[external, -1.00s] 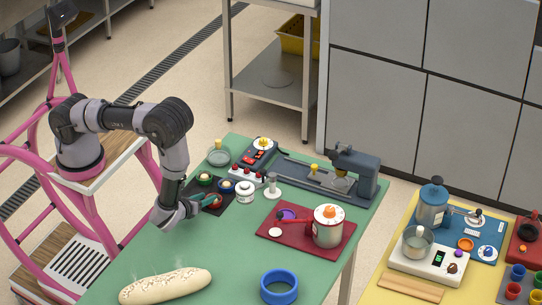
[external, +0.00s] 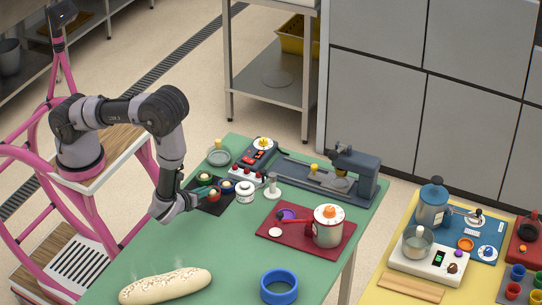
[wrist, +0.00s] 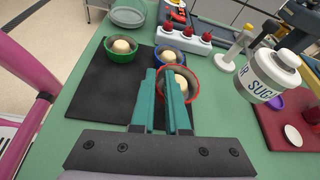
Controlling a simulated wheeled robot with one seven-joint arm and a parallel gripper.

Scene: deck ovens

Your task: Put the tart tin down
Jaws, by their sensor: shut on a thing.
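The tart tin is taken to be the red round tin (wrist: 194,94), with a pale ball inside, in the wrist view. My gripper (wrist: 162,74) has its teal fingers shut on the tin's near-left wall, one finger inside the rim and one outside. The fingers hide part of the tin. In the external view the red tin (external: 214,196) is at my gripper (external: 206,191), over the dark mat (external: 212,208). I cannot tell how far it is above the mat. A green tin (wrist: 122,47) and a blue tin (wrist: 169,55), each with a pale ball, stand at the mat's far edge.
A white sugar jar (wrist: 268,77) stands close to the right of the mat. Behind are a red-knobbed switch box (wrist: 185,37) and a grey plate (wrist: 127,17). The dark mat is bare on its left part (wrist: 105,95). A loaf (external: 165,286) lies at the front.

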